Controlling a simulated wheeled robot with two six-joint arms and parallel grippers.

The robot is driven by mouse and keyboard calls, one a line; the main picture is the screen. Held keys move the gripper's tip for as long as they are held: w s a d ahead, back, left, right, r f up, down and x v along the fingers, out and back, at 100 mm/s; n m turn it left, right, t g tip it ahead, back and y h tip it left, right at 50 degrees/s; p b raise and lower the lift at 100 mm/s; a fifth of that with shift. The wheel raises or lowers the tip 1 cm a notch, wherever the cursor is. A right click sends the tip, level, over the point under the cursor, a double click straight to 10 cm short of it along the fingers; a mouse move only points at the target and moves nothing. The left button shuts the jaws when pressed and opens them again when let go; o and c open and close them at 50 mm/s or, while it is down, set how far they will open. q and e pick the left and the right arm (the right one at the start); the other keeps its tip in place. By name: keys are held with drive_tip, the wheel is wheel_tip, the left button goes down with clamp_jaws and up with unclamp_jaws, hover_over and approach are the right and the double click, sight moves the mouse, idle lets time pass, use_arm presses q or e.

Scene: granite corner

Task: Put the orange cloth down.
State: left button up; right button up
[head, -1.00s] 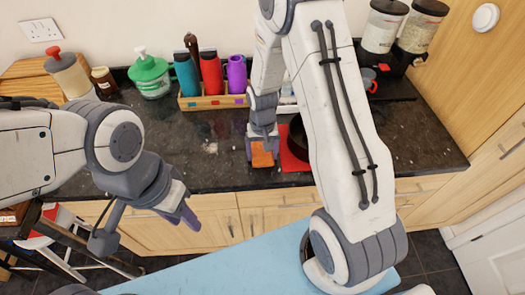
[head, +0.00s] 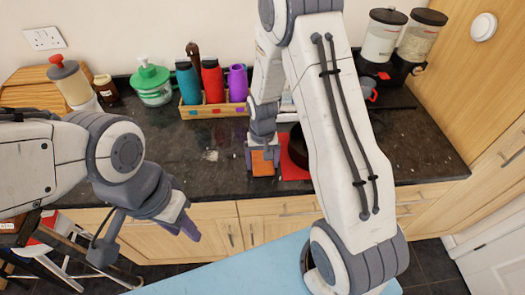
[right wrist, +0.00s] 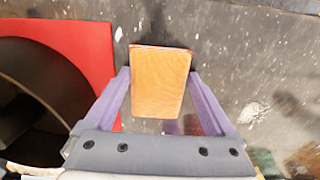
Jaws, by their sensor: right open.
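The orange cloth (head: 263,163) is a small folded block lying on the dark granite counter, just left of a red mat. My right gripper (head: 262,154) is over it with its fingers pointing down. In the right wrist view the cloth (right wrist: 160,82) lies between the two purple fingers (right wrist: 165,100), which are spread, with a gap showing beside their tips. My left gripper (head: 186,224) hangs in front of the counter's front edge, away from the cloth. Its fingers are seen from the side, so their opening is unclear.
The red mat (right wrist: 97,45) carries a dark round pan (right wrist: 35,85), close beside the right gripper. A wooden rack (head: 214,110) with several bottles stands behind. A green-lidded jar (head: 152,84) is further left. The counter left of the cloth is clear.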

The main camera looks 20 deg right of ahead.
sight(262, 165)
drive_tip(key=shift+d+r, duration=0.1)
drive_tip(key=shift+r, duration=0.2)
wheel_tip(262, 165, up, 12)
drive_tip(key=b, duration=0.2)
drive_tip(key=s+a+r+n, duration=0.2)
drive_tip(key=s+a+n, duration=0.1)
drive_tip(key=s, duration=0.4)
drive_tip(key=s+a+r+n, duration=0.2)
drive_tip(key=s+a+n, duration=0.2)
drive_tip(key=s+a, duration=0.2)
drive_tip(key=s+a+r+n+y, duration=0.1)
drive_tip(key=s+a+r+n, duration=0.1)
drive_tip(key=s, duration=0.7)
drive_tip(key=a+n, duration=0.1)
drive_tip(key=a, duration=0.1)
drive_tip(key=shift+s+a+n, duration=0.3)
drive_tip(key=shift+a, duration=0.1)
